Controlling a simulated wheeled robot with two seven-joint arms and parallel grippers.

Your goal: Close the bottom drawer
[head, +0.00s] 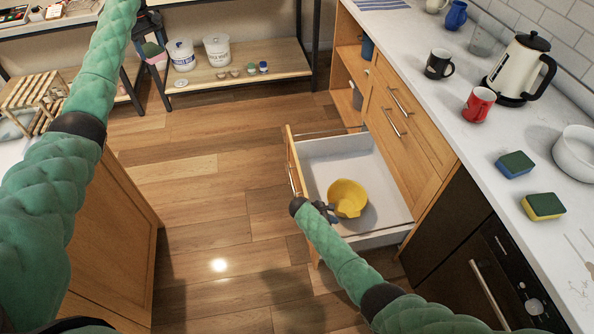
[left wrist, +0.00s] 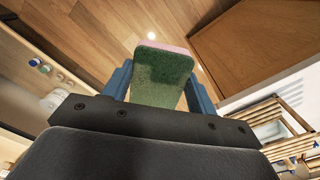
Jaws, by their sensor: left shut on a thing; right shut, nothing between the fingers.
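The bottom drawer (head: 322,160) of the wooden cabinet is pulled far out, showing its white interior. Its wooden front panel, with a metal handle, faces left. A yellow bowl (head: 347,195) sits inside it. My right gripper (head: 330,212) is shut and empty, seen over the drawer's front part beside the bowl; I cannot tell if it touches either. My left gripper (head: 152,52) is far from the drawer, at upper left. It is shut on a green and pink sponge (left wrist: 162,78), which shows between the blue fingers in the left wrist view.
The counter (head: 455,140) holds a black mug (head: 438,64), a red mug (head: 478,104), a kettle (head: 518,70), a white bowl (head: 577,153) and two sponges (head: 514,164). A low shelf (head: 240,68) with white buckets stands at the back. The floor left of the drawer is clear.

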